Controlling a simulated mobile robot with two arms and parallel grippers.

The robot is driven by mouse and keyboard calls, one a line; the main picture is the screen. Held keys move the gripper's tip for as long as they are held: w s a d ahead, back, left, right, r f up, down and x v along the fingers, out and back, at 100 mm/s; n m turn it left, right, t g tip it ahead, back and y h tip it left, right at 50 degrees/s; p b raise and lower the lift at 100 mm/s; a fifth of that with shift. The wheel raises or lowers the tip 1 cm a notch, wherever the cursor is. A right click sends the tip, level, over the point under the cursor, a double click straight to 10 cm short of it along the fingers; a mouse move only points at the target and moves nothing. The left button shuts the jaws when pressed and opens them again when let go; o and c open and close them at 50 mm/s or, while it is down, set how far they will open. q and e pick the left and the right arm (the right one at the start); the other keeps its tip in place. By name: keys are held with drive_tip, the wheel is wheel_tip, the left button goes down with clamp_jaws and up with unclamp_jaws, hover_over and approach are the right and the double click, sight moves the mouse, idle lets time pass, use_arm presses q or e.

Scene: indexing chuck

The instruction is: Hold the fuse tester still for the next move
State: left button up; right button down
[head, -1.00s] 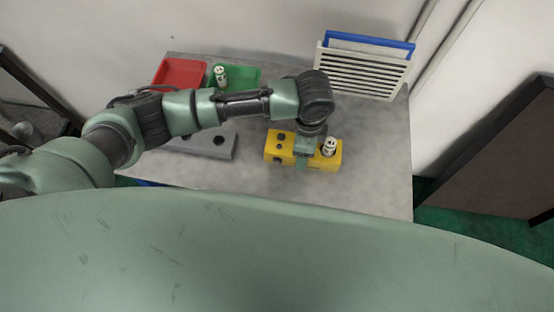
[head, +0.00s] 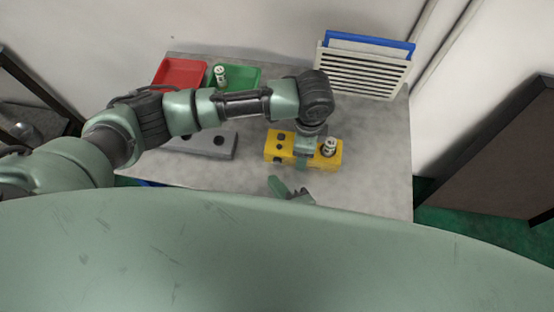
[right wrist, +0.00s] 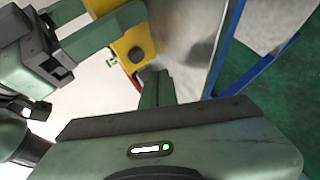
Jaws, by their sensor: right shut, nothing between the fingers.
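The yellow fuse tester (head: 280,149) sits on the grey table, with dark round knobs on its left part and a white fuse (head: 329,147) standing at its right end. My left gripper (head: 301,160) comes down over its middle, one finger in front of the near face; the far finger is hidden, so its grip is unclear. Part of the yellow body (right wrist: 140,40) shows beside the left gripper's fingers in the right wrist view. My right gripper (head: 285,188) is shut and empty at the table's front edge, apart from the tester; its fingers (right wrist: 156,85) also show in the right wrist view.
A grey block with dark holes (head: 208,146) lies left of the tester. A red tray (head: 178,72) and a green tray (head: 245,76) with a white fuse (head: 220,75) stand behind. A slatted rack (head: 362,71) stands back right. The table's right side (head: 378,160) is clear.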

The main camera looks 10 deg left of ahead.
sight(269, 160)
drive_tip(key=shift+w, duration=0.9)
drive_tip(key=shift+w, duration=0.1)
idle(1.3)
drive_tip(key=shift+w, duration=0.35)
drive_tip(key=shift+w, duration=0.55)
idle(0.9)
drive_tip(key=shift+s, duration=1)
drive_tip(key=s, duration=0.5)
